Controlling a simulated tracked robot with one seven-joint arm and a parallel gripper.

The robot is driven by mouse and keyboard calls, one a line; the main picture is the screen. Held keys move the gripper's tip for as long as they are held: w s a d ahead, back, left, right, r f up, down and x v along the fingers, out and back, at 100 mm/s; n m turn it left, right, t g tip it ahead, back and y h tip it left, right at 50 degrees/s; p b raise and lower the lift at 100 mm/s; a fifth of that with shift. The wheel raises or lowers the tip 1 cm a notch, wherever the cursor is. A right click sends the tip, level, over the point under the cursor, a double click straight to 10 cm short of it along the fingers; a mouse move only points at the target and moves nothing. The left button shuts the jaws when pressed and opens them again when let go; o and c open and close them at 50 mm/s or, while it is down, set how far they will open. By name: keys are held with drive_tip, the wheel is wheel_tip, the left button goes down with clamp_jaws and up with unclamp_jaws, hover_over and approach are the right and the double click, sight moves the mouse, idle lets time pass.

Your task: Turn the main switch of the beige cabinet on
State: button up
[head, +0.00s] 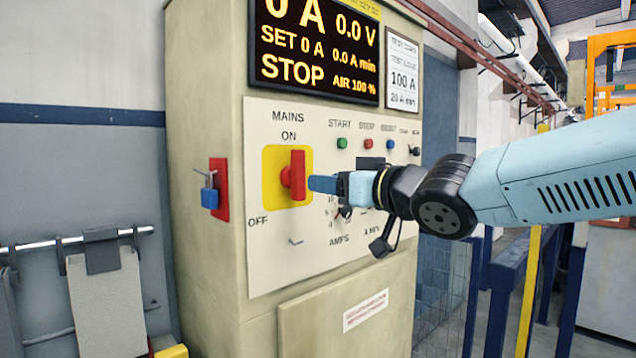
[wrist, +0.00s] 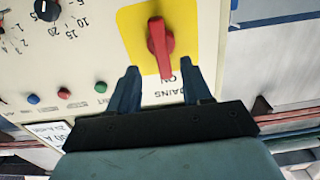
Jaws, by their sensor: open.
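The beige cabinet (head: 210,290) fills the middle of the head view. Its main switch is a red handle (head: 297,175) on a yellow plate (head: 272,190), under the words MAINS and ON, with OFF at lower left. The handle stands upright, in line with ON. The wrist view is upside down and shows the handle (wrist: 160,42) pointing toward ON on the yellow plate (wrist: 186,22). My gripper (head: 316,184) is in front of the switch. In the wrist view my gripper (wrist: 161,82) is open and empty, its fingers apart on either side of the handle's ON end; contact cannot be told.
The display (head: 315,50) reads 0 A, 0.0 V and STOP. A blue padlock (head: 210,198) hangs at the left on a red plate. Blue railings (head: 505,300) stand at right.

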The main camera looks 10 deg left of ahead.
drive_tip(key=v, duration=0.7)
drive_tip(key=shift+w+f, duration=0.1)
drive_tip(key=shift+w, duration=0.05)
drive_tip(key=w+d+f+m+h, duration=0.1)
drive_tip(key=d+f+m+h, duration=0.2)
drive_tip(key=d+f+h, duration=0.35)
drive_tip(key=d+f+m+h, duration=0.3)
drive_tip(key=d+f+h, duration=0.1)
drive_tip(key=d, duration=0.5)
drive_tip(key=s+d+f+m+g+h, duration=0.3)
drive_tip(key=s+d+f+g, duration=0.3)
drive_tip(key=s+f, duration=0.3)
drive_tip(key=shift+s+d+f+m, duration=0.3)
drive_tip(key=shift+s+d+m, duration=0.1)
drive_tip(key=shift+s+d, duration=0.3)
drive_tip(key=shift+a, duration=0.1)
